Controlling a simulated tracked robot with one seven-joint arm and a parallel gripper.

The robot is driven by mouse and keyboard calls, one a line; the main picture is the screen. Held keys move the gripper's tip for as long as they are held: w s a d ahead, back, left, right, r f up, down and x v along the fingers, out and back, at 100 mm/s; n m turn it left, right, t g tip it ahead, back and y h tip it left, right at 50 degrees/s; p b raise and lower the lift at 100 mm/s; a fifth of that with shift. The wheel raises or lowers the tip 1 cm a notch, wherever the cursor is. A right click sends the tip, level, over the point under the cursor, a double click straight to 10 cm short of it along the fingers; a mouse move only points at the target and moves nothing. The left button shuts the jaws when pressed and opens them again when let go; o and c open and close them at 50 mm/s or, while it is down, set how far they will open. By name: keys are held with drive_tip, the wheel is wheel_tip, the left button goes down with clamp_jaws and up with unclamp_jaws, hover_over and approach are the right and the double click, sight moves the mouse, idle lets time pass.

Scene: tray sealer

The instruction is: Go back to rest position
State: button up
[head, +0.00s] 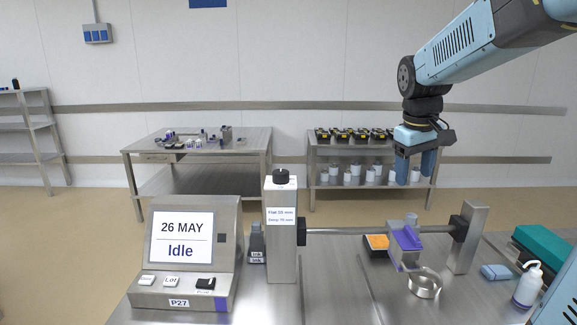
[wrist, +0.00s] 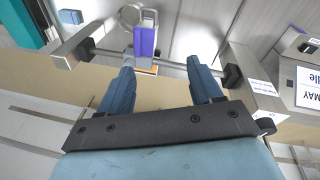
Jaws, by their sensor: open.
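My gripper (head: 415,167) is raised on the right in the head view, with its blue fingers pointing down. It is open and empty, above and behind the sealer's horizontal bar (head: 345,231). In the wrist view the two fingers (wrist: 165,80) stand apart with nothing between them. The purple and grey print head (head: 405,246) hangs on the bar, lower than my gripper; the wrist view shows it just beyond the fingers (wrist: 145,38). A round metal ring (head: 424,283) lies on the steel table below the print head.
A console (head: 187,252) reading "26 MAY Idle" stands front left, beside a steel column (head: 282,230). A teal box (head: 545,250) and a white bottle (head: 527,285) are at right. Two steel benches stand behind.

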drive_tip(key=s+a+f+m+t, duration=0.1)
drive_tip(key=s+a+t, duration=0.1)
drive_tip(key=s, duration=0.7)
drive_tip(key=s+a+f+m+t+y, duration=0.1)
drive_tip(key=s+a+m, duration=0.1)
drive_tip(key=s, duration=0.7)
drive_tip(key=shift+a+f+m+t, duration=0.2)
drive_tip(key=shift+a+m+t, duration=0.1)
drive_tip(key=shift+a+t, duration=0.1)
